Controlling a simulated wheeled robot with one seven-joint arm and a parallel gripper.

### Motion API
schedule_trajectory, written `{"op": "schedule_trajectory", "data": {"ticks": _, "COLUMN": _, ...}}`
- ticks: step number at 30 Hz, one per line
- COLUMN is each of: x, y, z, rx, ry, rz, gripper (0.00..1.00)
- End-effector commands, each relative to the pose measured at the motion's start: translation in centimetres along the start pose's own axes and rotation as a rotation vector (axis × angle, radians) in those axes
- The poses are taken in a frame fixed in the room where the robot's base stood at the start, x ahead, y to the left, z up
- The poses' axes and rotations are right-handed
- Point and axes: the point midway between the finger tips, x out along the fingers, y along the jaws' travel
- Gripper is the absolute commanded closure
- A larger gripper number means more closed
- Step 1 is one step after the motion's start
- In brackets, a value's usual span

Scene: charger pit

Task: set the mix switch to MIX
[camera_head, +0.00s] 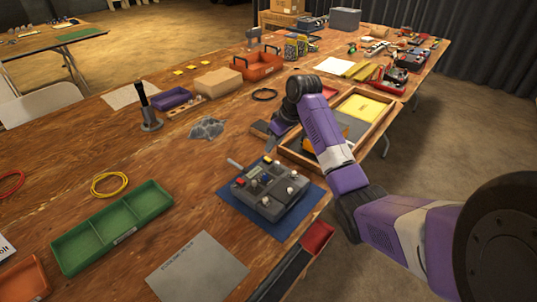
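A dark grey control box (272,191) sits on a blue mat (235,202) near the front edge of the wooden table. Its top carries several pale knobs or levers, a red part and a yellow part. A pale lever sticks out at its back left. The labels are too small to read, so I cannot tell which control is the mix switch or how it is set. My gripper (276,130) is behind the box, apart from it, at the end of my purple arm. Its fingers are too small and dark to show whether they are open.
A wooden tray (291,155) with a yellow item stands right of the box, partly behind my arm. A green divided tray (112,228), a grey sheet (198,268) and a red-lined holder (318,238) lie around it. A clear bag (207,128) lies behind.

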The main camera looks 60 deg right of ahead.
Motion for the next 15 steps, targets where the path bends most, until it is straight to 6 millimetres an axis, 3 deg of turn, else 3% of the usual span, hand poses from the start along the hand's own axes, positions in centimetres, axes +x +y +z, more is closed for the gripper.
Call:
{"op": "schedule_trajectory", "data": {"ticks": 9, "x": 4.8, "y": 0.0, "z": 0.1, "rx": 0.001, "ry": 0.0, "rz": 0.0, "gripper": 0.64}}
{"op": "schedule_trajectory", "data": {"ticks": 15, "x": 6.6, "y": 0.0, "z": 0.0, "rx": 0.0, "ry": 0.002, "rz": 0.001, "gripper": 0.64}}
